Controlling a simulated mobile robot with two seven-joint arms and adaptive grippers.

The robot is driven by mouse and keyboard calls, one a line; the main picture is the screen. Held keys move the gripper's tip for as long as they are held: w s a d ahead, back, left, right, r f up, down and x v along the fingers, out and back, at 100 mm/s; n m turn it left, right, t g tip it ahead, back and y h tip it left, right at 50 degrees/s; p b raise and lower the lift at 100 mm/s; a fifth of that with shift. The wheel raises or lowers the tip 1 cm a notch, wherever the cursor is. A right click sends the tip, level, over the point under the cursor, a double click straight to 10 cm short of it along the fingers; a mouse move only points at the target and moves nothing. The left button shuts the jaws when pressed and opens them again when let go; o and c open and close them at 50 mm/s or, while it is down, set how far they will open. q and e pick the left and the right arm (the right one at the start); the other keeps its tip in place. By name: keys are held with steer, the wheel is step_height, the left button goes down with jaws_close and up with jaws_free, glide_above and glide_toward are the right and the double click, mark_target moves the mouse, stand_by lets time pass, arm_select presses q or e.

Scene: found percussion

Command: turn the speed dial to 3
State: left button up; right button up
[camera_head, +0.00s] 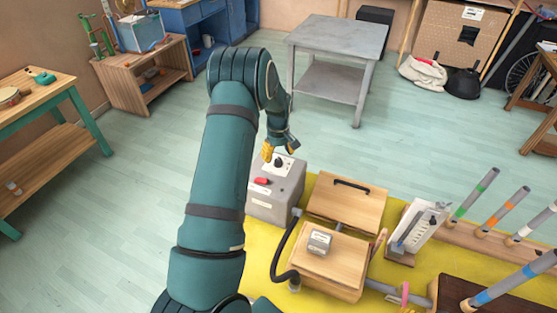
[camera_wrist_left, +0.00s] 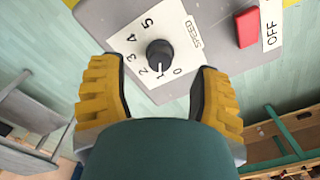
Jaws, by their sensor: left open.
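The speed dial (camera_wrist_left: 160,54) is a black round knob on a white plate (camera_wrist_left: 185,30) marked SPEED with numbers 0 to 5. Its white pointer line appears to point at 1. In the head view the plate (camera_head: 286,163) lies on top of a grey box (camera_head: 275,203). My left gripper (camera_head: 274,151) is above the box, pointing down. In the left wrist view its yellow-padded fingers (camera_wrist_left: 159,72) are open, one on each side of the dial, with gaps between them and the knob. I cannot tell whether the fingertips are down at knob height. My right gripper is not in view.
A red switch (camera_wrist_left: 247,27) marked OFF is beside the dial plate. A black hose (camera_head: 277,255) runs from the box.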

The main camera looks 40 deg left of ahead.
mark_target(278, 160)
arm_select(q)
steer(key=shift+f, duration=1.75)
jaws_close()
